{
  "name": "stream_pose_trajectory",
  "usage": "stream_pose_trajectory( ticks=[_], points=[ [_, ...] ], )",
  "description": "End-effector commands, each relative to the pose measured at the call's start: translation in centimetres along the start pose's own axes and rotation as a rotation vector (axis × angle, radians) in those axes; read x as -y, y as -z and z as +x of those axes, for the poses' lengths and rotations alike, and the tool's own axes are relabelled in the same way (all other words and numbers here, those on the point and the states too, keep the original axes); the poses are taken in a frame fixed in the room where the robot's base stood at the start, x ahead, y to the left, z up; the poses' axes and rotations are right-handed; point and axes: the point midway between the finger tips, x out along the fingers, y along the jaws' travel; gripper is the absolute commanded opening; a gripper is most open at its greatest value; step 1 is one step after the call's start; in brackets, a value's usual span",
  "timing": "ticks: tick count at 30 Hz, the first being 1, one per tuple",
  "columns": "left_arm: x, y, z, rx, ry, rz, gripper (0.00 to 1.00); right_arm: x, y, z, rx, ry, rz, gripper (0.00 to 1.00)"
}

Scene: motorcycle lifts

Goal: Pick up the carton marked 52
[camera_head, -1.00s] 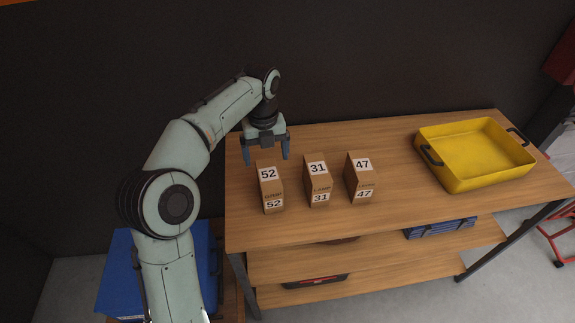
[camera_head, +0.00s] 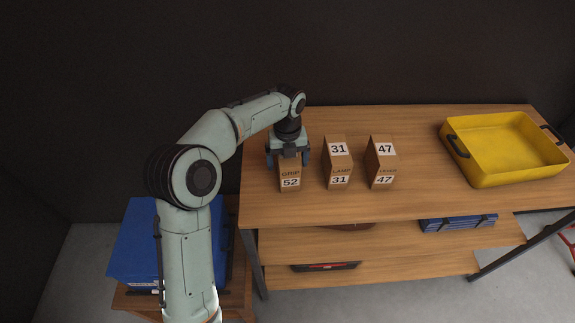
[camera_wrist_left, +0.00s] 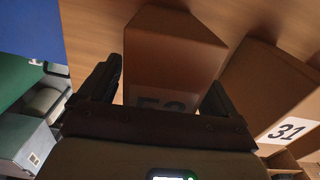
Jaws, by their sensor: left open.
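The carton marked 52 (camera_head: 290,178) stands upright on the wooden bench, at the left end of a row of cartons. My right gripper is not in view.
The carton marked 31 (camera_head: 338,162) stands close to the right, and the carton marked 47 (camera_head: 381,162) beyond it. A yellow tray (camera_head: 483,178) sits at the bench's right end. A blue box (camera_head: 135,245) is low at the left. The bench front (camera_head: 330,205) is clear.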

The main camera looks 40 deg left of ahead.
Motion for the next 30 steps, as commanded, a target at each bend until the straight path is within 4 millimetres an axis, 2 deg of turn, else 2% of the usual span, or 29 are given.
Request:
stream_pose_trajectory(
  ticks=[3, 10, 15, 16, 25, 30],
  points=[
    [0.0, 0.0, 1.0, 0.0, 0.0, -0.001, 0.92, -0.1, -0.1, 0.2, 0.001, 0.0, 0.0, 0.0],
    [0.0, 0.0, 1.0, 0.001, 0.001, -0.002, 0.92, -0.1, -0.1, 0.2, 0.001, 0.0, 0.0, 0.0],
    [0.0, 0.0, 1.0, 0.001, 0.001, -0.002, 0.36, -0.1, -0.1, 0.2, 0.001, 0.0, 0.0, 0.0],
    [0.0, 0.0, 1.0, 0.001, 0.001, -0.002, 0.28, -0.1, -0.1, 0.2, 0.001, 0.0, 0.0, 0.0],
    [0.0, -0.1, 0.7, 0.003, 0.002, -0.002, 0.28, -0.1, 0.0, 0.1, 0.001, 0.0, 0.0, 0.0],
    [0.1, -0.1, -1.7, 0.007, 0.005, -0.001, 0.28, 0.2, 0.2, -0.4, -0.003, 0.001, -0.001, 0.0]
  ],
)
